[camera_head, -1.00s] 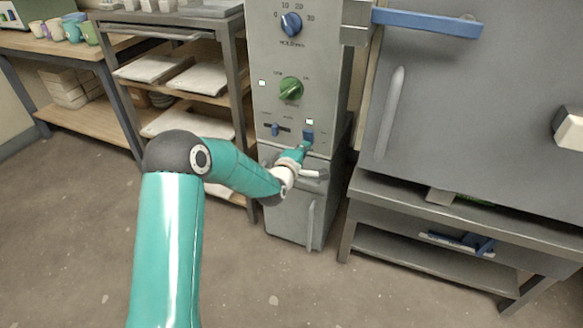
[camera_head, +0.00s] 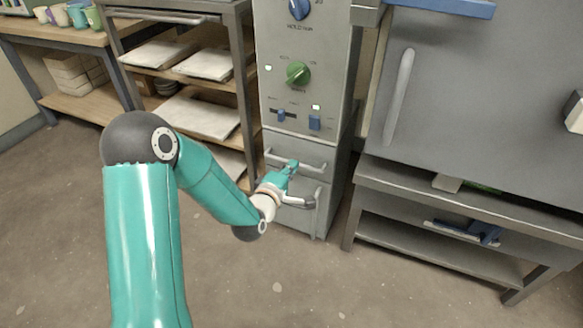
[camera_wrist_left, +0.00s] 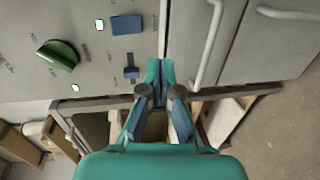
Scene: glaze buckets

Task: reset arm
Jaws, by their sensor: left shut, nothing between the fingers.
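My left arm comes in from the lower left of the head view. Its teal gripper (camera_head: 291,166) is shut and empty, in front of the drawer section of the grey control cabinet (camera_head: 345,60). In the left wrist view the gripper (camera_wrist_left: 158,66) points toward the cabinet front, and its closed fingertips are near a drawer handle. I cannot tell whether they touch anything. The cabinet carries a green knob (camera_head: 298,73), a blue slider (camera_head: 281,115) and a blue rocker switch (camera_head: 315,122). My right gripper is not in view.
A rack with white slabs (camera_head: 204,113) stands left of the cabinet. A large grey kiln door with a long handle (camera_head: 399,97) is on the right, above a metal stand (camera_head: 440,200). A bench with cups (camera_head: 77,16) is at the back left. The floor in front is clear.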

